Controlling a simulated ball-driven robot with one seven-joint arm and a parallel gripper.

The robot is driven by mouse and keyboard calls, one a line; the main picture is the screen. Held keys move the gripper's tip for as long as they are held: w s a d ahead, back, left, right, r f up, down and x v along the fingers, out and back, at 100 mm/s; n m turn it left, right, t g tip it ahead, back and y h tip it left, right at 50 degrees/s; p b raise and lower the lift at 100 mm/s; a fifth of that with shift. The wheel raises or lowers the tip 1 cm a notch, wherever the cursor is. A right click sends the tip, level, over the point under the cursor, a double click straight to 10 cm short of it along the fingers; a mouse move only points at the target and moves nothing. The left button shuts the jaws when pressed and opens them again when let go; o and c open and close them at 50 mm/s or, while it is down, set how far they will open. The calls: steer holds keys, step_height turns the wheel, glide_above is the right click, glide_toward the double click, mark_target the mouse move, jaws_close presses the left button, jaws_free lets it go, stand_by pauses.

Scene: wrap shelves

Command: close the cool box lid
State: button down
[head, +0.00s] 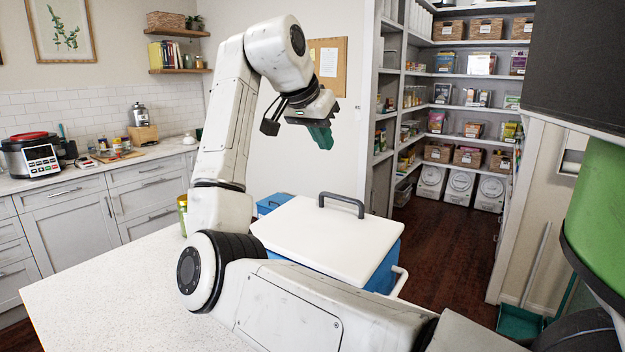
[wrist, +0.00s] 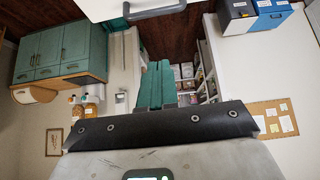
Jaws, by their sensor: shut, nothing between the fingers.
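The cool box (head: 385,272) has a blue body and stands by the counter, partly hidden behind my arm. Its white lid (head: 300,245) lies flat across the top, with a dark grey handle (head: 342,205) near its far edge. I see no clear gap between lid and body, but the near side is partly hidden. In the wrist view, part of the lid (wrist: 105,8) and its handle (wrist: 155,10) show at the top edge. My gripper (head: 321,138) has green fingers, shut and empty, held in the air above the lid, apart from it. The fingers also show in the wrist view (wrist: 156,88).
A pale counter (head: 110,290) lies at the front left. A small blue box (head: 272,203) stands behind the cool box. Pantry shelves (head: 465,90) stand at the back right. Dark wooden floor (head: 425,235) is clear between. A green dustpan (head: 518,322) stands at the right.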

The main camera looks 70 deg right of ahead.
steer(key=p, duration=0.2)
glide_above(338, 198)
step_height(338, 198, down, 8)
steer(key=shift+w+a+f, duration=0.1)
steer(key=shift+a+f, duration=0.1)
steer(key=shift+f, duration=0.3)
steer(key=shift+w+a+f, duration=0.1)
steer(key=shift+a+f, duration=0.05)
steer(key=shift+f, duration=0.35)
steer(key=shift+s+f, duration=0.1)
steer(key=shift+f, duration=0.75)
steer(key=shift+s+d+f, duration=0.1)
steer(key=shift+d+f, duration=0.1)
steer(key=shift+f, duration=0.3)
steer(key=shift+s+d+f, duration=0.1)
steer(key=shift+d+f, duration=0.05)
steer(key=shift+f, duration=0.3)
